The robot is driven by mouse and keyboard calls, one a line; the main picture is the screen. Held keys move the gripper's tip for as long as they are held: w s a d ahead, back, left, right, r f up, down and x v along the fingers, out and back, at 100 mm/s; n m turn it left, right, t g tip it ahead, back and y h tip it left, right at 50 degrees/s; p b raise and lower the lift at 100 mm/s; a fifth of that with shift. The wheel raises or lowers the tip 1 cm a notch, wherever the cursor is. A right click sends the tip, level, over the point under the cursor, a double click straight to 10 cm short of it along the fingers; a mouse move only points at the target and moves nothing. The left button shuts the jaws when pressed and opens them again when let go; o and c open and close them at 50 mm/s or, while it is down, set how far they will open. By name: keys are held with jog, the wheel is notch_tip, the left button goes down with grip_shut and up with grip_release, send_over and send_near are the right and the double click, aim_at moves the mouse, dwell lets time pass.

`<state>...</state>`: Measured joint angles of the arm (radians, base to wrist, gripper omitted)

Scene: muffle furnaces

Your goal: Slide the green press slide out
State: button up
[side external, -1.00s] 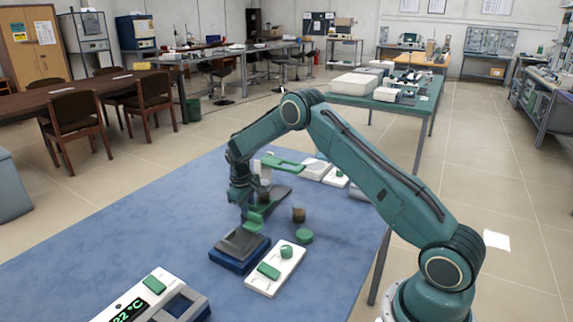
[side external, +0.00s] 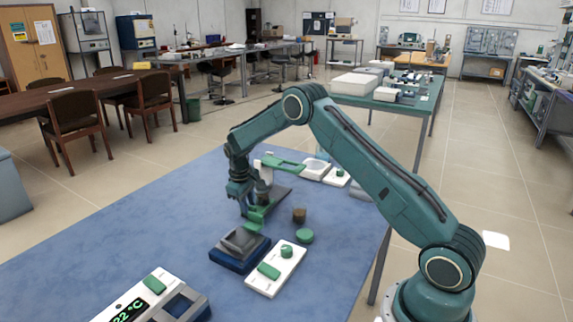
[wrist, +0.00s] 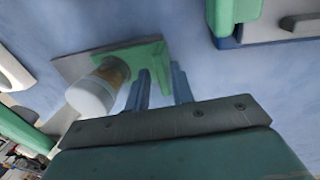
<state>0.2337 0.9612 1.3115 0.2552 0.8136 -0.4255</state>
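The green press slide (wrist: 150,55) lies by the grey base plate (wrist: 70,66) of the press in the wrist view. In the wrist view my gripper (wrist: 160,85) has one finger on each side of the slide's narrow green end. Whether the fingers touch or squeeze it I cannot tell. A whitish cylinder (wrist: 92,95) stands on the press, left of the fingers. My wrist hides part of the press in the side view.
A blue block with a grey top (side external: 240,248) stands close in front of the press. A white panel with green controls (side external: 276,270) and a small brown cup (side external: 299,215) are to the right. A temperature unit (side external: 155,298) stands at the front. The blue mat's left side is clear.

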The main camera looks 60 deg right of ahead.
jog(key=shift+r, duration=2.35)
jog(key=shift+a+r, duration=0.1)
jog(key=shift+r, duration=0.3)
jog(key=s+a+r+t, duration=0.2)
jog(key=s+a+r, duration=0.3)
jog(key=s+r, duration=0.45)
jog(key=s+a+r+t, duration=0.1)
jog(key=s+a+r, duration=0.5)
jog(key=r, duration=0.6)
jog(key=s+a+t+y, duration=0.1)
jog(key=s+a, duration=0.2)
jog(key=s, duration=0.8)
jog(key=s+a+t+y, duration=0.1)
jog(key=s+a, duration=0.3)
jog(key=s, duration=0.7)
jog(key=shift+r+t, duration=0.2)
jog(key=shift+t, duration=0.1)
